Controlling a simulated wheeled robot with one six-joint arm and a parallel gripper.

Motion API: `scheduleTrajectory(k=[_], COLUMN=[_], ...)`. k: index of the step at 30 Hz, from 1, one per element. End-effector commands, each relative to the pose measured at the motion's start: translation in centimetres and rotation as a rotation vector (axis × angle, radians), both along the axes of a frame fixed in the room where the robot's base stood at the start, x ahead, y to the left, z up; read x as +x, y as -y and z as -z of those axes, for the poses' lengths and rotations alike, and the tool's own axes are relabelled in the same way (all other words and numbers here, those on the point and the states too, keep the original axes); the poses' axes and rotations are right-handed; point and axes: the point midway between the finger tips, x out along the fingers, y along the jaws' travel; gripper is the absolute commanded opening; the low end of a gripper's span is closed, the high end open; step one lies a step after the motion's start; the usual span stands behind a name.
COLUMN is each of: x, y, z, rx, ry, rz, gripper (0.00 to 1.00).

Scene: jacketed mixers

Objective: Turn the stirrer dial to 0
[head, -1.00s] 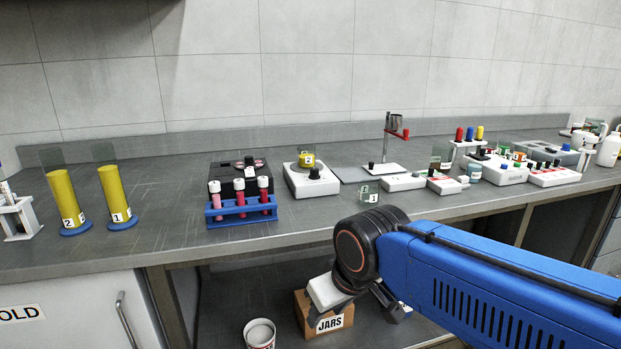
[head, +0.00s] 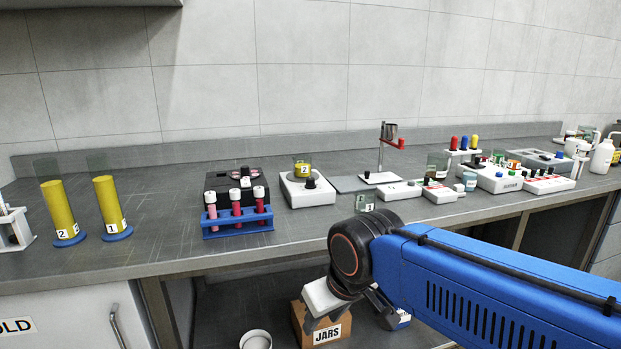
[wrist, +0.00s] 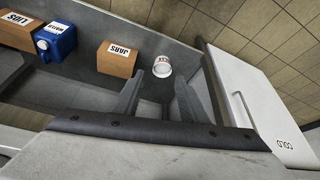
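I cannot tell for sure which is the stirrer. My gripper (head: 358,304) hangs in front of the bench, below its top and away from both units. The wrist view shows its two fingers (wrist: 158,78) apart with nothing between them.
A blue rack with red tubes (head: 238,221) stands left of the white unit, before a black device (head: 240,178). Yellow cylinders (head: 110,203) stand farther left. A small clear jar (head: 365,203) is near the bench edge. A JARS box (head: 326,328) and white tub (wrist: 162,67) are below.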

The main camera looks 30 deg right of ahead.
Motion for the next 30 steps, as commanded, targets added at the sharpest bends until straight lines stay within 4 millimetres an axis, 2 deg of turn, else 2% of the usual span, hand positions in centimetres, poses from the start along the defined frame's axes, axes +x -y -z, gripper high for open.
scheduleTrajectory(k=[5,12,18,24,30], x=[3.1,8.8,13.5,18.1,22.5], y=[0.7,2.4,4.3,6.6,9.3], z=[-4.6,-13.0,-19.0,-24.3,-28.7], rx=[0.041,0.119,0.176,0.225,0.265], ry=[-0.034,-0.1,-0.15,-0.199,-0.242], rz=[0.125,0.387,0.608,0.833,1.06], gripper=[0.39,0.39,0.39,0.39,0.39])
